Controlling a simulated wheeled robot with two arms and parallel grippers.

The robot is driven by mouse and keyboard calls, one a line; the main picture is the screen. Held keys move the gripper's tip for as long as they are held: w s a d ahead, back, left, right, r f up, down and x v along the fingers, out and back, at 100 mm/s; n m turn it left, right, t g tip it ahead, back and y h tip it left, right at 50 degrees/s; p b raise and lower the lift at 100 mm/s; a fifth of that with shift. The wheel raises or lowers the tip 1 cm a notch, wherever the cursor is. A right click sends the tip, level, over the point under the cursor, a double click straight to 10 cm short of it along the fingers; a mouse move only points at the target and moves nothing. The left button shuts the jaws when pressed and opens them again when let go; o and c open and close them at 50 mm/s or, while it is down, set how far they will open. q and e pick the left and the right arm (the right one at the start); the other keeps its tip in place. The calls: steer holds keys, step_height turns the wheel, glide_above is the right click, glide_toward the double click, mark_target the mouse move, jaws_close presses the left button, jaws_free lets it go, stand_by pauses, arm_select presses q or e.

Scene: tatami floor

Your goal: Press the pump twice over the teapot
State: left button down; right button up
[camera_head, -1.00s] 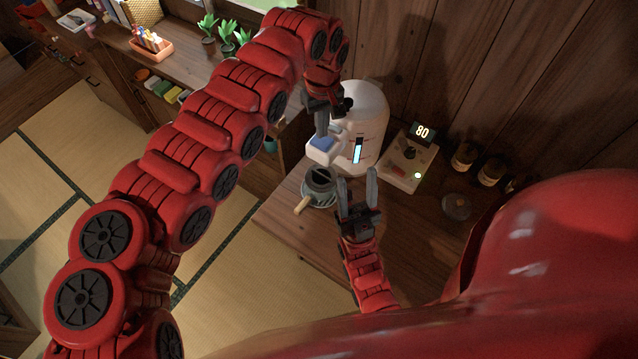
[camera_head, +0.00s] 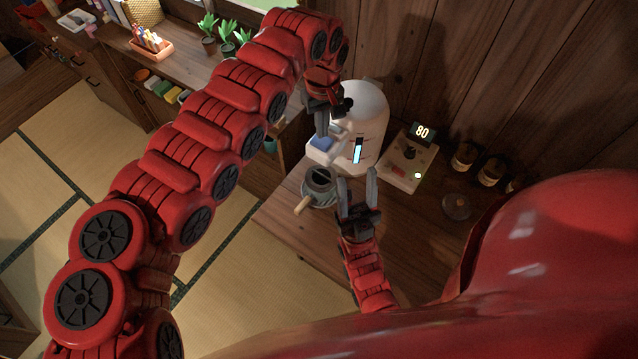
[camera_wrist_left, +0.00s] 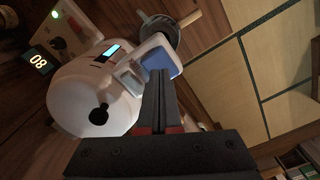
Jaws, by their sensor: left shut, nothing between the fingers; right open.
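The white pump dispenser (camera_head: 368,112) stands on the wooden counter, with a lit blue level strip on its front. A blue pad (camera_head: 321,144) is on its protruding head; it also shows in the left wrist view (camera_wrist_left: 164,57). My left gripper (camera_head: 321,132) is shut and empty, its tips at the pad; I cannot tell whether they touch it. The dark teapot (camera_head: 319,178) with a wooden handle (camera_head: 302,205) sits below the head. The left wrist view shows the teapot partly (camera_wrist_left: 166,30). My right gripper (camera_head: 357,178) is open and empty, to the right of the teapot.
A control box (camera_head: 405,170) with a display reading 80 stands right of the dispenser. Dark jars (camera_head: 465,157) line the wooden wall, and a small round lid (camera_head: 456,206) lies nearby. Potted plants (camera_head: 226,38) stand on the back shelf. Tatami floor is at left.

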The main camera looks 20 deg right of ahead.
mark_target(322, 140)
arm_select(q)
steer(key=shift+f, duration=0.25)
stand_by(0.3)
steer(key=shift+f+b, duration=0.9)
steer(key=shift+f, duration=0.35)
steer(key=shift+r, duration=0.2)
steer(key=shift+r+p, duration=0.3)
steer(key=shift+r, duration=1)
steer(key=shift+f, duration=0.15)
